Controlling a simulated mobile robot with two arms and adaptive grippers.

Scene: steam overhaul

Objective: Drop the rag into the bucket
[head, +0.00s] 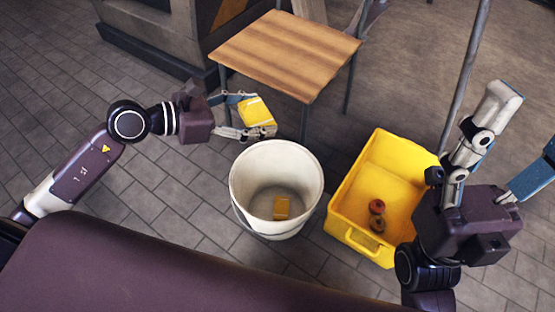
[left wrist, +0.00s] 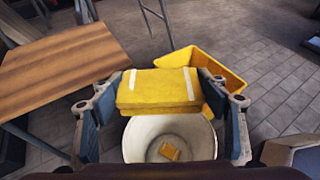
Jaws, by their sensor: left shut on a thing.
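The rag (head: 258,110) is a yellow folded block with white stripes. My left gripper (head: 252,115) is shut on it and holds it in the air, just behind the bucket's far rim in the head view. In the left wrist view the rag (left wrist: 158,92) sits between both fingers. The bucket (head: 240,190) is white, round and upright on the floor. In the left wrist view the bucket (left wrist: 133,140) shows below the rag, which hides part of its far rim. A small yellow piece (head: 282,208) lies on the bucket's bottom. My right gripper (head: 515,145) is open and looks empty.
A yellow crate (head: 342,200) stands right of the bucket, holding a red and a brownish round thing (head: 377,214). A wooden-topped table (head: 285,48) stands behind the bucket. A grey pole (head: 468,70) rises behind the crate. Tiled floor left of the bucket is clear.

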